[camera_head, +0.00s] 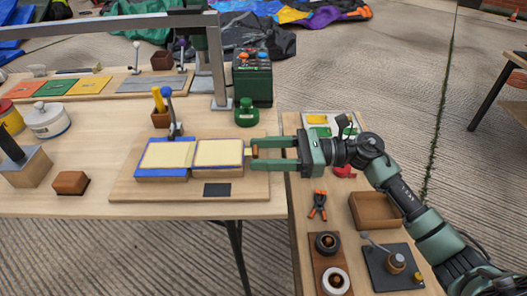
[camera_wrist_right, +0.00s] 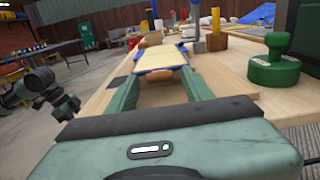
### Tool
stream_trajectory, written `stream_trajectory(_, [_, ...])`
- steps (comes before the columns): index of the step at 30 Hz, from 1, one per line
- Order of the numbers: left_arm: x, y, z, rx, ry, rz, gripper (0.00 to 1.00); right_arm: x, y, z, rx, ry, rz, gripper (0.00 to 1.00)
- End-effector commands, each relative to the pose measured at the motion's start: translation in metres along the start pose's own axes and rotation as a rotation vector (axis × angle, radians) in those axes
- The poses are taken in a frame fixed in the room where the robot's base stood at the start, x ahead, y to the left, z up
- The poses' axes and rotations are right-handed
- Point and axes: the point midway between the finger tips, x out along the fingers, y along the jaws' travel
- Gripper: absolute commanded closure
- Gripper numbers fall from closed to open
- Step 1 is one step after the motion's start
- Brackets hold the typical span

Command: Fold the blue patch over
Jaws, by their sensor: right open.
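The blue patch (camera_head: 146,173) lies flat on two wooden blocks on a wooden board (camera_head: 125,190). Cream areas cover most of its top in two parts, left and right, with blue showing at the edges. The cream-topped patch also shows in the right wrist view (camera_wrist_right: 160,57). My right gripper (camera_head: 253,154) comes in from the right at the patch's right end, its fingers apart and pointing left.
A green stamp-like block (camera_head: 247,113) stands behind the patch's right end. A blue-knobbed lever (camera_head: 172,112) stands behind its left part. A dark square (camera_head: 217,189) lies on the board's front. A small wooden block (camera_head: 70,183) sits left of the board.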

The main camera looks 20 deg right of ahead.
Motion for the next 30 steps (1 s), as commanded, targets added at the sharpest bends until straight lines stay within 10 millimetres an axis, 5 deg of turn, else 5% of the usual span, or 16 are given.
stream_trajectory(4, [0.0,0.0,0.0,0.0,0.0,0.0,0.64,0.0,-0.0001,0.0,0.0,0.0,0.0,0.49])
stream_trajectory(10, [0.0,0.0,0.0,0.0,0.0,0.0,0.64,-0.0002,-0.0001,0.0001,0.0,-0.001,0.0,1.0])
stream_trajectory(30, [0.0,0.0001,-0.0001,0.0,0.0,0.0,0.64,-0.0005,-0.0003,0.0001,0.001,-0.001,-0.001,1.0])
